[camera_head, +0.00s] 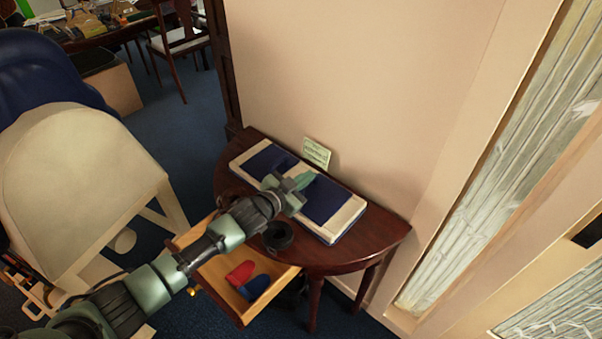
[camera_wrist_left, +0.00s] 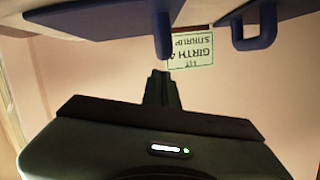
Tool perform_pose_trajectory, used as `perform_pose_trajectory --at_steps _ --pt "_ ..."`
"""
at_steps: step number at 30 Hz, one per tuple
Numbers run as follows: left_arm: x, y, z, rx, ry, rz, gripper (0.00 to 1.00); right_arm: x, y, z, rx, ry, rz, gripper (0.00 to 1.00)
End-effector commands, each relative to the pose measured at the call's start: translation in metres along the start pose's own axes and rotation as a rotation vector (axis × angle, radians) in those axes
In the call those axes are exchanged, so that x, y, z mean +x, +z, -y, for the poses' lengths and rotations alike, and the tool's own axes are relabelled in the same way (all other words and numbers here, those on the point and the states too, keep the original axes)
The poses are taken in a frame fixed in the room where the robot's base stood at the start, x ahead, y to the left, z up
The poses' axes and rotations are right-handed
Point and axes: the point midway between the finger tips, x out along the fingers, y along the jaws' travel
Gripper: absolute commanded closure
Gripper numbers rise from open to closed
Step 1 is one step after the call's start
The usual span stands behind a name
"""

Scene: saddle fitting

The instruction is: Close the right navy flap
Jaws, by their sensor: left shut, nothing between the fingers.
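A cream board with navy panels lies on the half-round wooden table; its cream end (camera_head: 346,216) shows. The right navy flap (camera_head: 326,203) shows as a flat panel, partly behind my left gripper (camera_head: 303,182). The left navy panel (camera_head: 262,160) is on the other side. In the left wrist view, the picture is upside down; a navy panel (camera_wrist_left: 95,20) with a blue peg (camera_wrist_left: 162,36) spans the top, and a blue loop (camera_wrist_left: 254,28) is to its right. My left gripper's fingers are shut and empty (camera_wrist_left: 162,88). I cannot tell whether they touch the flap. My right gripper is out of view.
A small card (camera_head: 317,153) stands behind the board by the wall; its girth and stirrup lettering shows upside down in the wrist view (camera_wrist_left: 191,49). The drawer (camera_head: 222,290) is open, holding a red item (camera_head: 240,274) and a blue item (camera_head: 255,287). A black round object (camera_head: 278,236) sits at the table's front edge.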

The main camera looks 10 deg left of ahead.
Motion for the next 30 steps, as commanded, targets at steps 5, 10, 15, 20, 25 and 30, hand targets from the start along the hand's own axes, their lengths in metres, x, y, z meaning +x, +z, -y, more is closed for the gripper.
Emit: perform_pose_trajectory --at_steps 5,10,15,20,25,30 --pt "0.003 0.008 -0.002 0.002 -0.001 0.001 1.0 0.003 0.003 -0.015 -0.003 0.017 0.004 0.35" --pt "0.003 0.01 -0.003 0.004 -0.001 0.0 1.0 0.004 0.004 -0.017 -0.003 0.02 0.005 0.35" --pt "0.003 0.012 -0.003 0.005 -0.002 0.001 1.0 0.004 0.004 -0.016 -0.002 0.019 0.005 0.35" --pt "0.003 0.012 -0.003 0.006 -0.002 0.003 1.0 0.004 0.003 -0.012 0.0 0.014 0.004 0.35" --pt "0.003 0.013 -0.002 0.006 -0.003 0.004 1.0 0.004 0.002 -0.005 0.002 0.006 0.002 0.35" --pt "0.001 0.002 0.001 0.006 -0.004 0.004 1.0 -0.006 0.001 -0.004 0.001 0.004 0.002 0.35"
